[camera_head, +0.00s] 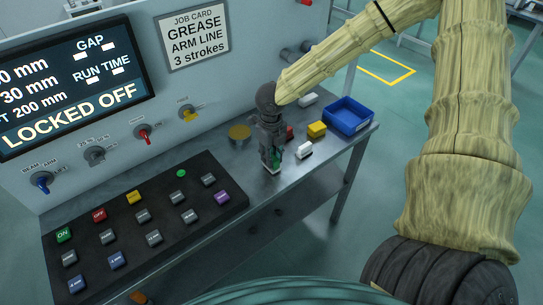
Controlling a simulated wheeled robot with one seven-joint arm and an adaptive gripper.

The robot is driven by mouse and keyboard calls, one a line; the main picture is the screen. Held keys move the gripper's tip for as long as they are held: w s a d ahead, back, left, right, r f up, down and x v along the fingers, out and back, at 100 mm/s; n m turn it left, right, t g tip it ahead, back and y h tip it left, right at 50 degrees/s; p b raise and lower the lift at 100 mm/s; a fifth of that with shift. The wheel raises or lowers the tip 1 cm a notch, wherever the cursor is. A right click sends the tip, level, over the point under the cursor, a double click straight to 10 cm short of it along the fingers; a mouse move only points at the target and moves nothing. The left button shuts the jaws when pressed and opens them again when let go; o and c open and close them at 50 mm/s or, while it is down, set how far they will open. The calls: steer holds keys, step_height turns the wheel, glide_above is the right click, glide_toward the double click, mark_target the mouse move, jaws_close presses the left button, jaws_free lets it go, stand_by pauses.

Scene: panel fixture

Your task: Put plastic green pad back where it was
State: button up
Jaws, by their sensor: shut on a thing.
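My gripper (271,160) points down over the metal bench, just right of the black button panel. It is shut on a small green thing, which I take to be the green pad (276,162); only a little of it shows between the dark fingers. I cannot tell whether it touches the bench top (262,185).
A blue bin (362,127) stands at the bench's right end. A yellow block (317,130), white blocks (304,151) and a partly hidden red block (289,133) lie near my gripper. The button panel (130,262) fills the left.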

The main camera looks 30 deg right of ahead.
steer(key=shift+s+f, duration=0.1)
steer(key=shift+f, duration=0.35)
steer(key=o, duration=0.9)
step_height(320, 180, up, 12)
steer(key=shift+b, duration=0.4)
